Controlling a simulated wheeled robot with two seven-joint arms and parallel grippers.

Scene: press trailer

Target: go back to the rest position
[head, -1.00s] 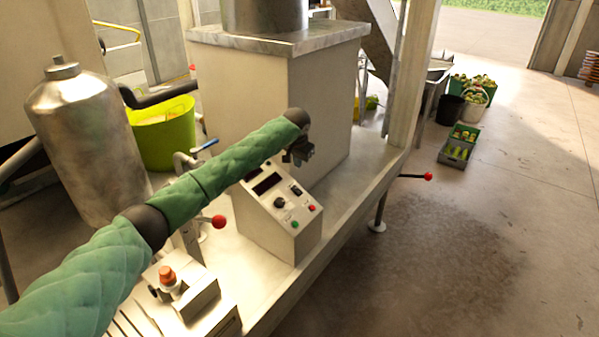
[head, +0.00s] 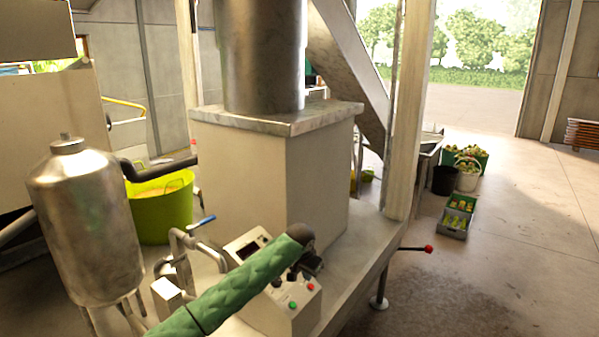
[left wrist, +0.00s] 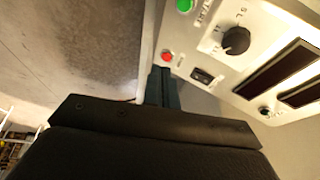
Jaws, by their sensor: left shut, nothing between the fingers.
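My left arm in its green quilted sleeve reaches in from the bottom of the head view. My left gripper (head: 312,265) is at the upper right of the control box (head: 290,322), in front of part of its panel. In the left wrist view the gripper (left wrist: 163,85) is shut and empty, its narrow fingers pointing toward the panel's edge near a red button (left wrist: 167,57). A green button (left wrist: 185,5), a black dial (left wrist: 236,40) and dark displays also show there. I cannot tell whether the fingertips touch the panel. My right gripper is not in view.
A steel tank (head: 85,225) and a lime-green tub (head: 163,210) stand at the left. A large pale cabinet (head: 240,185) is behind the control box. A red-knobbed lever (head: 428,249) juts out at the trailer's right edge. The floor (head: 520,270) at the right is clear.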

